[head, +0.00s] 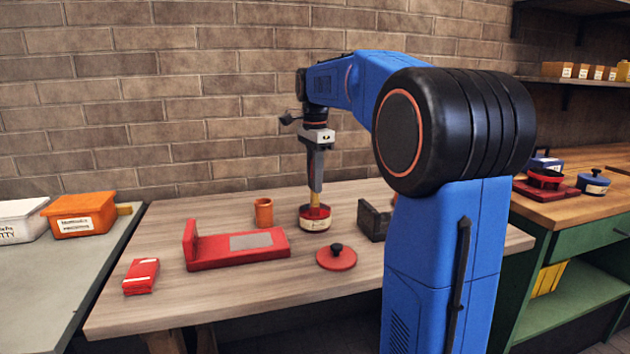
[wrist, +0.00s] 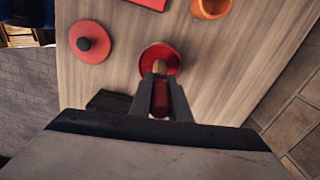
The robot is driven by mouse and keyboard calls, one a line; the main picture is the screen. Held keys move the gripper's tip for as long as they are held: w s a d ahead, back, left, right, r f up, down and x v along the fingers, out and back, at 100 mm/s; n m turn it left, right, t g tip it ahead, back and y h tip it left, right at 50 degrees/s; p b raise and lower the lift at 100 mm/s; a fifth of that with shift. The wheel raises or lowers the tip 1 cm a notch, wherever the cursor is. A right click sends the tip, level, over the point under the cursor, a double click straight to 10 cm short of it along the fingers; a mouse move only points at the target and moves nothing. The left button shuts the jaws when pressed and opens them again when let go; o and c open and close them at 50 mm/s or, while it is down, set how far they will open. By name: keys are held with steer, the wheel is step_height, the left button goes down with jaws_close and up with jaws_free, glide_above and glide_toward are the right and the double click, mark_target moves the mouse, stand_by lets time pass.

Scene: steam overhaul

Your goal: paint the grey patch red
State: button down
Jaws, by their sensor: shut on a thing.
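The grey patch (head: 251,241) is a flat rectangle on top of the red L-shaped part (head: 205,256), which lies on the wooden table. A labelled tin of red paint (head: 314,222) stands open behind and right of it; it also shows in the wrist view (wrist: 174,62). My gripper (head: 316,188) points down above the tin, shut on a brush (wrist: 160,69). The brush's lower end is over or in the tin's mouth; I cannot tell how deep. The patch is out of the wrist view.
The tin's red lid (head: 336,257) with a black knob lies in front of the tin. An orange cup (head: 264,212) stands left of the tin. A red packet (head: 141,276) lies at the left, and a dark holder (head: 374,221) at the right. The front of the table is clear.

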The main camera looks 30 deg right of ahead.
steer(key=shift+r, duration=3.45)
steer(key=shift+a, duration=0.1)
